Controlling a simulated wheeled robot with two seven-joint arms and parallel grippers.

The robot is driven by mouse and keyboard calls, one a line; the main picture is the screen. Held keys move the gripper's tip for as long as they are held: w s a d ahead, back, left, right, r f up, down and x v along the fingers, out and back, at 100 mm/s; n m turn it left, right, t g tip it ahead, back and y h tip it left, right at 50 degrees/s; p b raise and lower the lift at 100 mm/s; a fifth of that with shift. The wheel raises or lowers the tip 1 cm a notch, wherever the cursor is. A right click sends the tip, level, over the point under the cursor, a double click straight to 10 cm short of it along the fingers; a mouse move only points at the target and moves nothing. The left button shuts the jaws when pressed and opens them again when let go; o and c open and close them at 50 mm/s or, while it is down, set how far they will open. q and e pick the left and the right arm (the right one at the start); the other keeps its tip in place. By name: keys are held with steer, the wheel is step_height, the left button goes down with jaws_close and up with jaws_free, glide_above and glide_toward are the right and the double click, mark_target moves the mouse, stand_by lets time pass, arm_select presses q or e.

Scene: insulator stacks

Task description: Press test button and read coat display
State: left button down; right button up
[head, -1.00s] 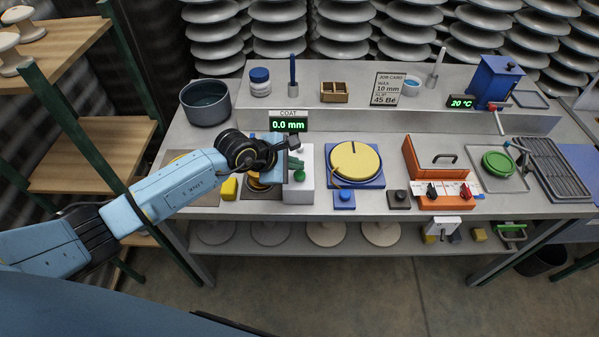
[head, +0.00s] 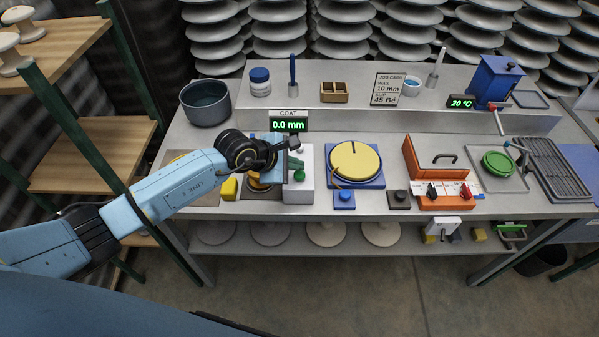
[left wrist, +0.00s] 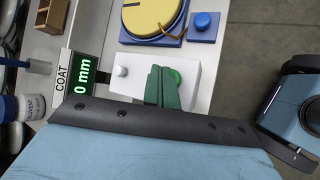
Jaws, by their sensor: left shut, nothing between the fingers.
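The coat display (head: 289,125) stands at the back of the bench and reads 0.0 mm in green. It also shows in the left wrist view (left wrist: 80,82), turned sideways. In front of it is a white box (head: 306,190), seen from above in the left wrist view (left wrist: 203,78). A round green test button (left wrist: 176,77) lies on its top, partly hidden by my fingers. My left gripper (head: 297,164) is shut and empty, its green fingers (left wrist: 162,88) over the box beside the button. I cannot tell whether they touch the button. My right gripper is out of view.
Right of the box sits a yellow disc (head: 354,160) on a blue base, with a blue button (head: 344,197) in front. A dark pot (head: 206,103) stands at the back left. A yellow block (head: 229,188) lies by my left arm. The orange unit (head: 437,170) is further right.

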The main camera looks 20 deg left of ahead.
mark_target(295, 175)
arm_select(q)
steer(key=shift+f+b, duration=0.4)
steer(key=shift+f, duration=0.05)
steer(key=shift+f+b, duration=0.65)
steer(key=shift+f, duration=0.1)
stand_by(0.8)
steer(key=shift+r, duration=0.1)
stand_by(0.3)
steer(key=shift+r+p, duration=0.9)
steer(key=shift+r, duration=0.15)
steer(key=shift+r, duration=0.1)
step_height(295, 175, up, 5)
steer(key=p, duration=0.3)
steer(key=shift+p, duration=0.4)
